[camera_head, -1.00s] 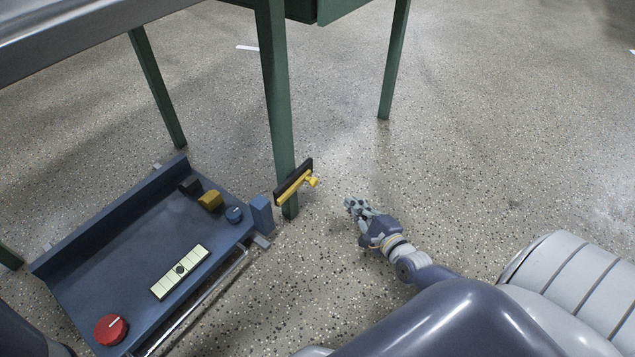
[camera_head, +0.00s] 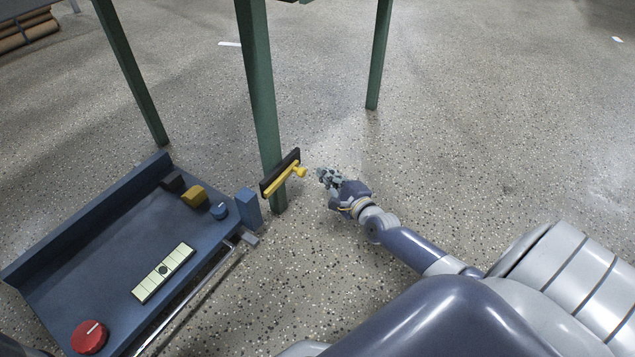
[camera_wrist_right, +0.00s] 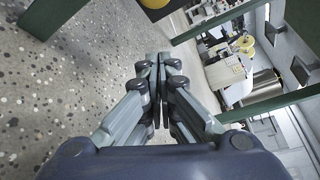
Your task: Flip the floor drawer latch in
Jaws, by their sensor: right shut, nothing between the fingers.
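The floor drawer (camera_head: 95,265) is a dark blue tray at the lower left in the head view. The latch (camera_head: 285,177) is a yellow lever with a rounded knob on a black plate, beside the drawer's blue corner block (camera_head: 249,207) and in front of a green table leg. My right gripper (camera_head: 325,175) is shut and empty, just right of the yellow knob, with a small gap between them. In the right wrist view its fingers (camera_wrist_right: 157,68) meet, and a yellow and black part shows blurred at the top edge. My left gripper is not in view.
Green table legs (camera_head: 262,95) stand behind the drawer and latch. The drawer holds a red knob (camera_head: 89,337), a pale panel (camera_head: 164,272), a yellow block (camera_head: 194,196) and a blue knob (camera_head: 219,211). Speckled floor (camera_head: 450,130) is free to the right.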

